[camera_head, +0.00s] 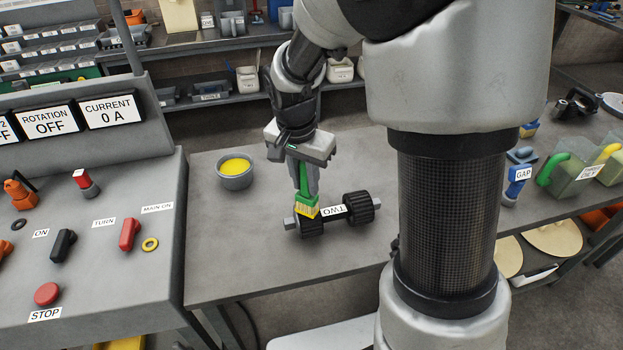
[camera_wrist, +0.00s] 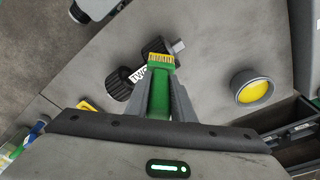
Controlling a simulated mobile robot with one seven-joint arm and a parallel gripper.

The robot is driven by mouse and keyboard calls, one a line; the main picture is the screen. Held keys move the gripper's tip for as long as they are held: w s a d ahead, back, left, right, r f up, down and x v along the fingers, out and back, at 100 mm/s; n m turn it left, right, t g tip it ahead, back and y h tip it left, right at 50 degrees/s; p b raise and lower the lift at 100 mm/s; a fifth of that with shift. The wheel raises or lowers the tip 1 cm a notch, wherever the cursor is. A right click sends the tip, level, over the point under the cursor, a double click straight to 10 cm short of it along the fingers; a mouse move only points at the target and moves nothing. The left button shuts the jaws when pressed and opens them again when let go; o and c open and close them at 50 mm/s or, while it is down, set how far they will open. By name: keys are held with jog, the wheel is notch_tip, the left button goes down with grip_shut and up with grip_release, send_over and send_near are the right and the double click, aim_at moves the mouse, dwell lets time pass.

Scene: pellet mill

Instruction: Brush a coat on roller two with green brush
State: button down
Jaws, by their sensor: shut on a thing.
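My gripper (camera_head: 305,172) is shut on the green brush (camera_head: 303,184) and holds it pointing down, with yellow bristles. The brush also shows in the wrist view (camera_wrist: 160,90) between the fingers. Roller two (camera_head: 360,204) is a black ribbed roller with two wheel-like ends and a white label reading TWO, lying on the grey table. The bristles are at its left end in the head view, over or against the ribbed surface; I cannot tell if they touch. The roller shows in the wrist view (camera_wrist: 119,84) partly behind the brush. A grey bowl of yellow liquid (camera_head: 236,168) stands left of the roller.
A control panel (camera_head: 110,240) with knobs, a red STOP button and displays reading ROTATION OFF and CURRENT 0 A stands at the left. A blue tool labelled GAP (camera_head: 518,178) and green-handled bins (camera_head: 574,172) are at the right. The table front (camera_head: 250,265) is clear.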

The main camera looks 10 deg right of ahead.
jog(key=shift+a, duration=0.45)
jog(key=shift+d, duration=0.15)
jog(key=shift+d, duration=1.2)
jog(key=shift+w+a, duration=0.15)
jog(key=shift+w, duration=0.3)
jog(key=shift+a, duration=0.1)
